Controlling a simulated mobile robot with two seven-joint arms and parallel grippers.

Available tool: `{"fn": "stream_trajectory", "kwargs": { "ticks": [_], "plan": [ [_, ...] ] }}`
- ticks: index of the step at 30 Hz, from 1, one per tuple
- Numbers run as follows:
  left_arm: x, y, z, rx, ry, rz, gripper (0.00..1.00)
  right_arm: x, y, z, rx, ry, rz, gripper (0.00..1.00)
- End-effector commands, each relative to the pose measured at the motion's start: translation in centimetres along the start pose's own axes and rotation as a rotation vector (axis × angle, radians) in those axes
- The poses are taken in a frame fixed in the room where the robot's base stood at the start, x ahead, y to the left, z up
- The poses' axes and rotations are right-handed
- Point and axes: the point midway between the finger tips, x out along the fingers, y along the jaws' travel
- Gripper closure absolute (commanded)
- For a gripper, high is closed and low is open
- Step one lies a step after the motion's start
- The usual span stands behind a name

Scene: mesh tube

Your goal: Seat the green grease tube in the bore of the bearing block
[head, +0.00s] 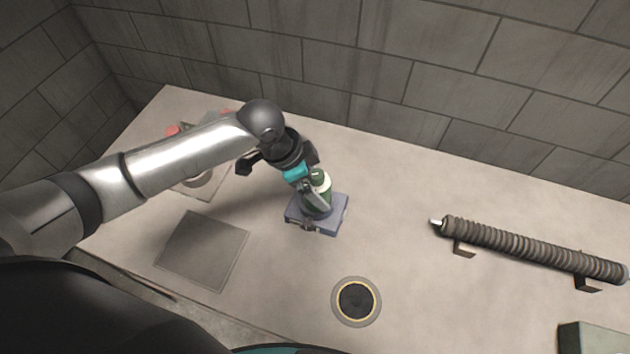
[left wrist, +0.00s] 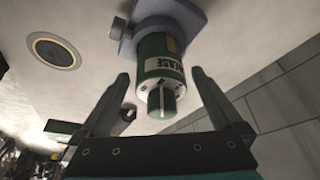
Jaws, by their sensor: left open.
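The green grease tube (head: 321,183), with a white label band, stands upright at the blue-grey bearing block (head: 331,222). In the left wrist view the tube (left wrist: 160,62) shows its capped end towards me, and its far end meets the block (left wrist: 192,18). The bore's rim and how deep the tube sits are hidden. My left gripper (head: 309,188) is at the tube; in the wrist view its fingers (left wrist: 160,76) are spread, one on each side, with visible gaps to the tube. My right gripper is in neither view.
A ribbed shaft (head: 530,246) lies on brackets at the right. A dark round hole with a yellow ring (head: 356,301) is in front of the block. A flat grey plate (head: 203,249) lies to the left. A greenish box (head: 592,338) is at bottom right.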

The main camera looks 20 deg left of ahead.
Motion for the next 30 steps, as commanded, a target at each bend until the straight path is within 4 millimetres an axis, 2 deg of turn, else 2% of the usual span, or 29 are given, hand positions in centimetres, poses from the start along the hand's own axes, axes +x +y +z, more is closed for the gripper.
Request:
{"fn": "stream_trajectory", "kwargs": {
  "ticks": [5,8,21,25,30],
  "plan": [
    [-0.2,0.0,-0.1,0.001,0.0,-0.001,0.0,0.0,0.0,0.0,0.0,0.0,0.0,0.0],
    [-1.3,-0.1,-0.1,0.001,0.0,-0.002,0.0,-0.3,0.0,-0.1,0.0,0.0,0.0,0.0],
    [-10.1,-0.1,-0.2,0.001,0.0,-0.004,0.0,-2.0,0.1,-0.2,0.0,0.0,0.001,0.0],
    [-11.6,-0.1,-0.2,-0.001,0.0,-0.001,0.0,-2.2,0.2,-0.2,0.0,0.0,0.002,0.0],
    [-12.3,0.0,-0.1,-0.001,-0.001,0.0,0.0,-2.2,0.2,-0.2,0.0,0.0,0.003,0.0]
  ]
}}
